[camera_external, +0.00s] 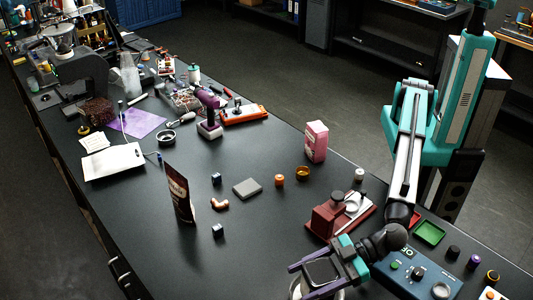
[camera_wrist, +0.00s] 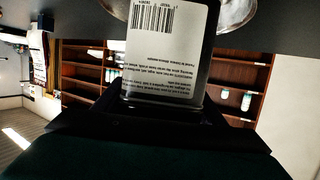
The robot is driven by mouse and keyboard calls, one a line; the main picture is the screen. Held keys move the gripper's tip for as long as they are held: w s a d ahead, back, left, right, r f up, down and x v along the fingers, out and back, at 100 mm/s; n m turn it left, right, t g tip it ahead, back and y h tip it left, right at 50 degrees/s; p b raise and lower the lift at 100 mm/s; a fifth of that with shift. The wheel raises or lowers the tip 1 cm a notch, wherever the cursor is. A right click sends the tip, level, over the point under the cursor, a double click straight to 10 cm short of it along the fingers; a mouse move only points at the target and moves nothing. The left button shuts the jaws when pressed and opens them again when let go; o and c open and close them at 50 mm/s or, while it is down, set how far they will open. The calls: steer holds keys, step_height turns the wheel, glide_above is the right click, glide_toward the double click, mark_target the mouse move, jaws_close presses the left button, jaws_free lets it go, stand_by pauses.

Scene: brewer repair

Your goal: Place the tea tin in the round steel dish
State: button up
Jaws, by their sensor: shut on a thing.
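My gripper (camera_external: 303,271) is at the bottom of the external view, shut on a dark tea tin (camera_external: 322,270). In the wrist view the tin (camera_wrist: 168,50) shows a pale label with a barcode and small print, upside down in the picture. The round steel dish (camera_external: 334,294) is partly visible under the gripper, cut by the lower picture edge. In the wrist view its shiny rim (camera_wrist: 235,14) shows behind the tin at the top. The tin overlaps the dish in both views; I cannot tell whether it touches the dish's floor.
A blue control box (camera_external: 415,272) is right of my gripper. A red-based device (camera_external: 330,215) stands behind it. A brown pouch (camera_external: 180,194), a grey slab (camera_external: 247,188) and a pink carton (camera_external: 316,141) stand farther back. The bench (camera_external: 235,265) left of my gripper is clear.

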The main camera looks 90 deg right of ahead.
steer(key=shift+f, duration=0.85)
steer(key=shift+f, duration=0.15)
steer(key=o, duration=1.2)
steer(key=shift+s, duration=0.1)
steer(key=b+v, duration=0.3)
steer(key=v, duration=0.9)
